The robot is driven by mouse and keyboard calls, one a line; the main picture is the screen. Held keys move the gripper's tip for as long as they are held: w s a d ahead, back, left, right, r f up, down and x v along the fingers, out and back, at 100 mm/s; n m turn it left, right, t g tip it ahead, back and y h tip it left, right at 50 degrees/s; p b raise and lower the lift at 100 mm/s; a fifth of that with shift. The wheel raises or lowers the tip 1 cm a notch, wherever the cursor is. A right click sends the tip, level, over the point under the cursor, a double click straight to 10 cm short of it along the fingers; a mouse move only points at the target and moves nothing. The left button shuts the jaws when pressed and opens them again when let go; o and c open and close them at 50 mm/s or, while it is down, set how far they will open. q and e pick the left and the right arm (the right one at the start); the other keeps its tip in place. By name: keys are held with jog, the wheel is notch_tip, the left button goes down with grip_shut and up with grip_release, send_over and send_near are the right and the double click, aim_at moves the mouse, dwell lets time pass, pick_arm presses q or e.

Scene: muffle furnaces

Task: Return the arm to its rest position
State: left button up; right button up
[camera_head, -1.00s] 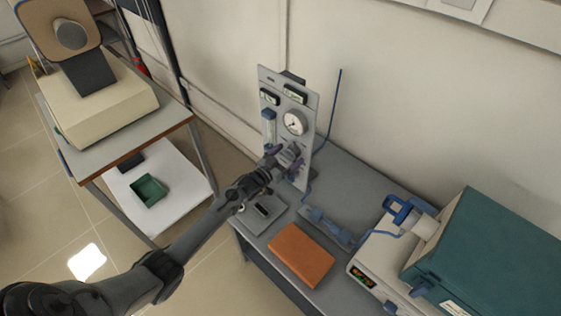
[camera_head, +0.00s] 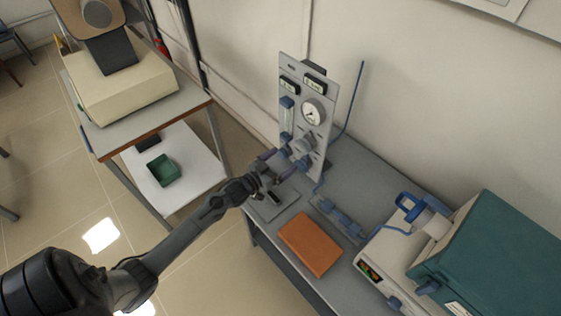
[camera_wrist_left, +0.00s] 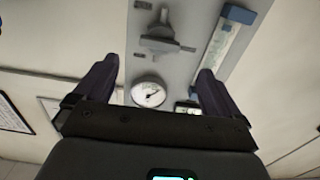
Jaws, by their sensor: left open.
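My left arm comes in from the lower left in the head view. Its gripper (camera_head: 280,165) is open, with its fingers pointing at the lower part of the grey gauge panel (camera_head: 301,82). Nothing shows between the fingers. In the left wrist view the open gripper (camera_wrist_left: 152,88) faces the panel, with the round gauge (camera_wrist_left: 148,92) and a grey knob (camera_wrist_left: 160,40) seen beyond the fingers. The fingers look apart from the panel, though the exact gap is hard to judge. My right gripper is not in view.
An orange block (camera_head: 310,243) lies on the grey bench, beside a blue fitting (camera_head: 338,217). A teal furnace (camera_head: 497,255) stands at the right. At the left a two-level table carries a cream furnace (camera_head: 120,85) and a green tray (camera_head: 163,170). Floor is clear between them.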

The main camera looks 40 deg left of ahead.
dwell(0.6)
pick_arm(q)
jog(key=s+d+f+g, duration=0.1)
jog(key=s+d+f, duration=0.2)
jog(key=s+f, duration=0.2)
jog(key=s+d+g, duration=0.4)
jog(key=s+d, duration=0.4)
jog(key=d, duration=0.5)
jog(key=s+d+r+g, duration=0.1)
jog(key=s+r+g, duration=0.15)
jog(key=s, duration=0.25)
jog(key=s+d+r+m+g+y+p, duration=0.1)
jog(key=s+r+g, duration=0.1)
jog(key=s+g, duration=0.3)
jog(key=s+d+r+g, duration=0.1)
jog(key=s+r+g, duration=0.1)
jog(key=s, duration=0.4)
notch_tip(320, 180, up, 18)
jog(key=p, duration=1.7)
jog(key=shift+w+d+p, duration=0.15)
jog(key=shift+d+p, duration=0.1)
jog(key=shift+p, duration=0.15)
jog(key=shift+f, duration=0.1)
